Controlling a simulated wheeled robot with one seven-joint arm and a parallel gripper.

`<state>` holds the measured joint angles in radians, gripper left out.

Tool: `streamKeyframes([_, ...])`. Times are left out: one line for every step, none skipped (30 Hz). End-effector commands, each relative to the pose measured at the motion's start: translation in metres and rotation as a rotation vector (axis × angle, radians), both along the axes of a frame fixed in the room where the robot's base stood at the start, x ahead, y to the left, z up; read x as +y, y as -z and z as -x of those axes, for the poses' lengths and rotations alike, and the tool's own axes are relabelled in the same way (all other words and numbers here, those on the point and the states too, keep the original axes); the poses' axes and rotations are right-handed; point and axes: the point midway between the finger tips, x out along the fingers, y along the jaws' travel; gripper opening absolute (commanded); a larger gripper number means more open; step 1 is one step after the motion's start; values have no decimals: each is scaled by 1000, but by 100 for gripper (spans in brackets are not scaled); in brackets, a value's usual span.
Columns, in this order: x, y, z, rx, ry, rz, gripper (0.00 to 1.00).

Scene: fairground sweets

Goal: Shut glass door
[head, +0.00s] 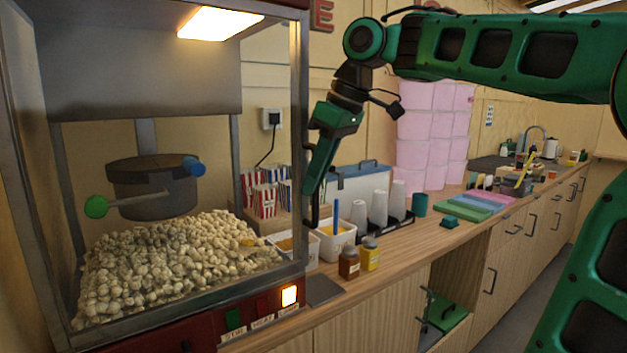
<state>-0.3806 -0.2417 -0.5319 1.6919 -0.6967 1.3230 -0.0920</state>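The popcorn machine fills the left of the head view. Its glass door (170,130) is a clear pane in a grey metal frame, and popcorn (160,265) and a dark kettle (150,188) show through the front opening. The frame's right post stands upright at the machine's right front corner. I cannot tell whether the door is fully closed or slightly ajar. My gripper (313,222) points down just right of that post, over the counter. Its fingers are seen from the side, dark and narrow. I cannot tell whether they touch the post or are apart from each other.
White tubs (335,241) stand just beyond my gripper, with a brown jar (349,263) and a yellow jar (370,254) in front. Striped popcorn boxes (264,195), cups (378,208) and pink tubs (434,135) stand farther back. Free floor (535,290) lies at right.

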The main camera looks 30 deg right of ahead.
Motion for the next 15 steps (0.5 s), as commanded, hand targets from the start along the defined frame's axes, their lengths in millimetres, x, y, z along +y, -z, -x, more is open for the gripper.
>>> streamKeyframes([2, -2, -3, -10, 1, -4, 0])
streamKeyframes([1, -2, -4, -11, 3, -5, 0])
streamKeyframes([-1, -2, -4, -12, 6, -5, 0])
streamKeyframes([-2, -2, -4, -13, 7, -5, 0])
streamKeyframes([-2, -2, -4, -12, 9, -5, 0])
streamKeyframes([-4, -2, -4, -12, 11, -5, 0])
streamKeyframes([-5, -2, -4, -13, 13, -6, 0])
streamKeyframes([-6, -2, -4, -13, 14, -6, 0])
streamKeyframes([-7, -2, -4, -13, 16, -6, 0])
streamKeyframes([-7, -2, -4, -12, 19, -5, 0])
streamKeyframes([-8, -2, -4, -12, 20, -5, 0])
streamKeyframes([-9, -2, -5, -12, 21, -5, 0])
streamKeyframes([-10, -1, -5, -12, 22, -5, 0])
streamKeyframes([-10, -2, -5, -12, 23, -6, 0])
streamKeyframes([-10, -1, -5, -12, 24, -5, 16])
